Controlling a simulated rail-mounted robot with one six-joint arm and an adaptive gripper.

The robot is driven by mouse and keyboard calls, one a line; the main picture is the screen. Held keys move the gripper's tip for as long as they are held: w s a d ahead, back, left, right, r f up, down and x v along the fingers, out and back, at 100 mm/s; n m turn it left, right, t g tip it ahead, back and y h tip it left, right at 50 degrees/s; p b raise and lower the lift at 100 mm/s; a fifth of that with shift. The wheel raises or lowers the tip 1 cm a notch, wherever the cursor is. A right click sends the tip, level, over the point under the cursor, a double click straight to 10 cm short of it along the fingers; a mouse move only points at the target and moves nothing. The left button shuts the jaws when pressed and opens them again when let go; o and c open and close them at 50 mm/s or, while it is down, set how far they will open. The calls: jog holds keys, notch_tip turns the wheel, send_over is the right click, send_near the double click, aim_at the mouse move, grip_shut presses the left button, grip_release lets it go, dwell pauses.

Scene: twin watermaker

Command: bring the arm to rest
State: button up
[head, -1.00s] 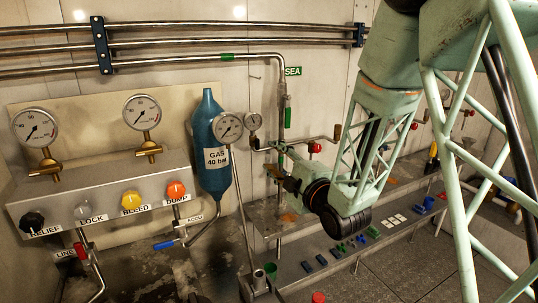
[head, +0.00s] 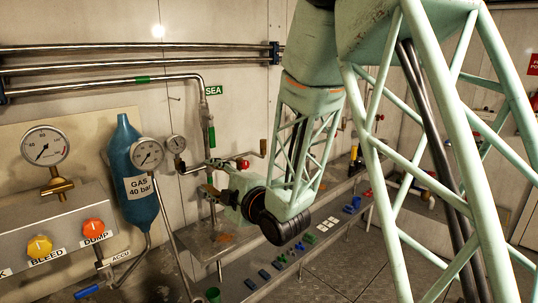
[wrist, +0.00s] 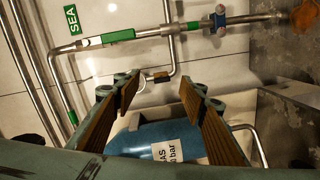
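My arm (head: 305,130) reaches down from the upper right in the head view, bent at the wrist. My gripper (head: 210,190) points left in front of the sea-water pipe, right of the blue gas bottle (head: 140,185). In the wrist view my gripper (wrist: 162,92) has its two brown-padded fingers spread wide apart with nothing between them. The blue gas bottle (wrist: 135,143) shows behind and below the fingers. I cannot tell the exact gap between the fingers and the pipework.
A panel with orange DUMP knob (head: 93,228) and yellow BLEED knob (head: 39,247) is at left. A SEA pipe (head: 205,105) with a green-handled valve stands behind my gripper. A bench (head: 255,275) with small coloured parts runs below; open floor (head: 350,265) lies right of it.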

jog(key=s+d+r+m+g+h, duration=0.1)
jog(key=s+d+r+m+h, duration=0.2)
jog(key=d, duration=0.7)
jog(key=s+d+r+m+g+h, duration=0.1)
jog(key=s+d+m+h, duration=0.2)
jog(key=s+d+m, duration=0.45)
jog(key=s+d+r+m+g+h, duration=0.1)
jog(key=s+d+r+m+h, duration=0.15)
jog(key=d, duration=0.95)
jog(key=s+d+m+g+h, duration=0.1)
jog(key=s+d+m+g, duration=0.2)
jog(key=s, duration=1.6)
jog(key=s+d+f+m+g+h, duration=0.1)
jog(key=s+d+m+g, duration=0.2)
jog(key=s, duration=1.5)
jog(key=d+m, duration=0.3)
jog(key=d, duration=0.2)
jog(key=shift+s+d+f+m+h+p, duration=0.15)
jog(key=shift+s+d+m+h+p, duration=0.15)
jog(key=shift+s+m+h, duration=0.1)
jog(key=c, duration=0.5)
jog(key=shift+w, duration=0.1)
jog(key=shift+c, duration=0.2)
